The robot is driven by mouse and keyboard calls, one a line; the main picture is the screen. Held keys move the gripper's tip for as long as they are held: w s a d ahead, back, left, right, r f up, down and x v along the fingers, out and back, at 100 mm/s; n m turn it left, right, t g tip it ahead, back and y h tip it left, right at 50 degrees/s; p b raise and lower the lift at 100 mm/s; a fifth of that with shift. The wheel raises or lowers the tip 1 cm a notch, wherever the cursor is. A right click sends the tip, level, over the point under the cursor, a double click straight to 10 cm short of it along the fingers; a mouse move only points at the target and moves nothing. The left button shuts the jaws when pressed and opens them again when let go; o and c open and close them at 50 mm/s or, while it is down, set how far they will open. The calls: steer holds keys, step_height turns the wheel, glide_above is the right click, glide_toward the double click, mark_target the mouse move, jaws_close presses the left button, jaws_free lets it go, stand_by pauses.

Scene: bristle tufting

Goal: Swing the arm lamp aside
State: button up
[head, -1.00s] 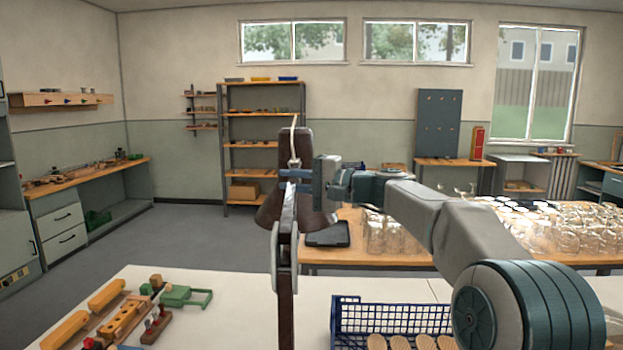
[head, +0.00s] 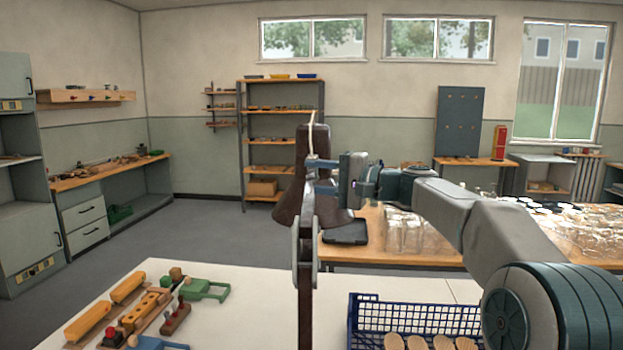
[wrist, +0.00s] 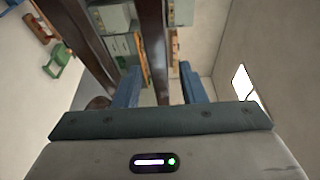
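The arm lamp (head: 307,215) is dark brown, with a jointed arm rising from the white table and a flared shade in the head view. My gripper (head: 318,175) is at the upper part of the lamp, reaching in from the right. In the wrist view, a brown lamp bar (wrist: 153,50) runs between the two blue fingers of my gripper (wrist: 160,85), with gaps seen on both sides. The gripper is open around the bar. A second brown bar (wrist: 78,42) lies outside the left finger. The lamp's base is out of view.
A blue crate (head: 415,318) with wooden pieces stands on the white table (head: 240,290), right of the lamp. Wooden toys (head: 125,290) and a green piece (head: 205,288) lie left. Behind, a wooden table (head: 390,258) holds many glass jars and a dark tray (head: 346,232).

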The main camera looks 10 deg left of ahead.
steer(key=b+v, duration=0.2)
steer(key=v, duration=1)
steer(key=shift+d, duration=0.1)
steer(key=s+f+g+h, duration=0.2)
steer(key=s+f+h, duration=0.85)
steer(key=f, duration=0.75)
steer(key=s+d+f+n+h, duration=0.1)
steer(key=s+d+f+h, duration=0.2)
steer(key=s+d+f, duration=0.2)
steer(key=s+d+f+n+h, duration=0.2)
steer(key=s+d+f, duration=0.4)
steer(key=s+f, duration=0.5)
steer(key=s+h, duration=0.1)
steer(key=s, duration=0.3)
steer(key=shift+s+d+f+g+h, duration=0.2)
steer(key=shift+s+g+h, duration=0.15)
steer(key=shift+s+g, duration=0.05)
